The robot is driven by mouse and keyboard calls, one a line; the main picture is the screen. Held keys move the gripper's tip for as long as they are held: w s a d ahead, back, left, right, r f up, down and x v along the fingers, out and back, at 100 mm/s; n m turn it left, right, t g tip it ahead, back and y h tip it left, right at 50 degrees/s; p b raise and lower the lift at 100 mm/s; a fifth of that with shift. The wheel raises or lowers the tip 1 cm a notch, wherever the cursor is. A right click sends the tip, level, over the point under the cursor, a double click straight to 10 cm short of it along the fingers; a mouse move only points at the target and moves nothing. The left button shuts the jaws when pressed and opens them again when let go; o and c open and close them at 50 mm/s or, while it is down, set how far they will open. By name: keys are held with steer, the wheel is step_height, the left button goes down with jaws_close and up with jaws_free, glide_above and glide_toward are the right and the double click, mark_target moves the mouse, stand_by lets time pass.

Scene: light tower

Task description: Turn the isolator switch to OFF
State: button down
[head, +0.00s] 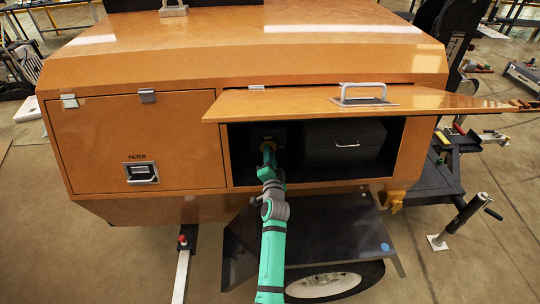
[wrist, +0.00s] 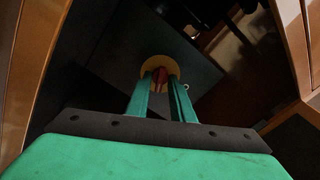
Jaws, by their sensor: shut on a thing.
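The isolator switch has a red handle (wrist: 160,75) on a round yellow plate (wrist: 174,67), seen in the wrist view on a dark panel. My gripper (wrist: 161,88) reaches it with its two green fingers on either side of the red handle, shut on it. In the head view my gripper (head: 268,150) is inside the open compartment, in front of the dark switch box (head: 267,130). The fingers hide part of the handle, and I cannot read any ON or OFF marking.
The raised orange hatch (head: 290,103) with a metal handle hangs over the compartment. A dark box (head: 345,145) with a silver handle stands right of my gripper. A closed FILTER door (head: 90,150) is to the left. A dark fender (head: 320,235) lies below the opening.

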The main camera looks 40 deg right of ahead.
steer(key=shift+w+a+f+n, duration=0.15)
steer(key=shift+w+a+n, duration=0.15)
steer(key=shift+n, duration=0.6)
steer(key=shift+s, duration=0.1)
stand_by(0.4)
steer(key=c, duration=1.9)
jaws_free()
steer(key=shift+o, duration=0.2)
steer(key=shift+d, duration=0.1)
steer(key=v, duration=1.1)
steer(key=shift+d, duration=0.15)
